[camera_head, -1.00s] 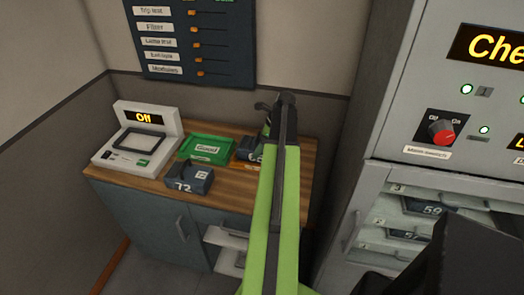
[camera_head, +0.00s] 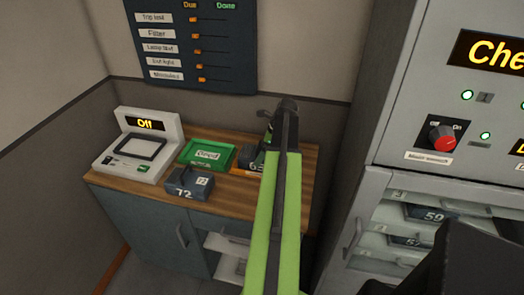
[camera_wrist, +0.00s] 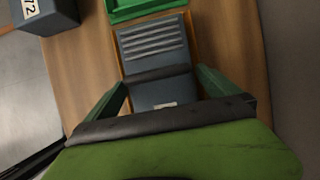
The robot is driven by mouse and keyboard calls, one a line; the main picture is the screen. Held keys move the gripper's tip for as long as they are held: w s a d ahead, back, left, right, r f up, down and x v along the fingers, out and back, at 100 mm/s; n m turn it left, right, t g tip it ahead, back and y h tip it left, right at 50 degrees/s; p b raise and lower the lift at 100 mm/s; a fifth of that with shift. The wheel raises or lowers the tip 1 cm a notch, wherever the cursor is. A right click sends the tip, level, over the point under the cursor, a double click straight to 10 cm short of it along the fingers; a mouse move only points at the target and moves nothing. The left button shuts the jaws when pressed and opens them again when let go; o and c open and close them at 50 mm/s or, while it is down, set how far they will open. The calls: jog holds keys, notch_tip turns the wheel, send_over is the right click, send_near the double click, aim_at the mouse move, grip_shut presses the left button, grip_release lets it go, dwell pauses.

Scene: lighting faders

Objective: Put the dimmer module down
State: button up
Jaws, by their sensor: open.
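The dimmer module (camera_wrist: 155,50) is a blue-grey block with a ridged top and a dark crossbar. In the wrist view it sits on an orange tray (camera_wrist: 192,42) on the wooden counter. My gripper (camera_wrist: 165,82) is open, with one green finger on each side of the module's near part. In the head view my arm hides most of this module and the gripper tips; a bit of the orange tray (camera_head: 240,172) shows beside it. A second module, marked 72 (camera_head: 180,190), stands on the counter to the left; its corner shows in the wrist view (camera_wrist: 50,17).
A green tray (camera_head: 184,160) labelled Good lies behind module 72. A white tester (camera_head: 115,165) reading Off stands at the left. A grey cabinet (camera_head: 405,160) with a red knob and slotted modules rises at the right. A fader board (camera_head: 240,50) hangs above the counter.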

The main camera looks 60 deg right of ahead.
jog(key=p+v, duration=0.9)
jog(key=v, duration=0.2)
jog(key=w+a+f+n+g, duration=0.1)
jog(key=w+a+n, duration=0.7)
jog(key=a, duration=0.5)
jog(key=w+a+n+g, duration=0.2)
jog(key=w+a+n, duration=0.4)
jog(key=w+a, duration=0.55)
jog(key=a+f+n+g+h, duration=0.1)
jog(key=a+n, duration=1.7)
jog(key=a, duration=1.6)
jog(key=shift+w+a+f, duration=0.15)
jog(key=shift+w+a, duration=0.05)
jog(key=shift+a, duration=0.2)
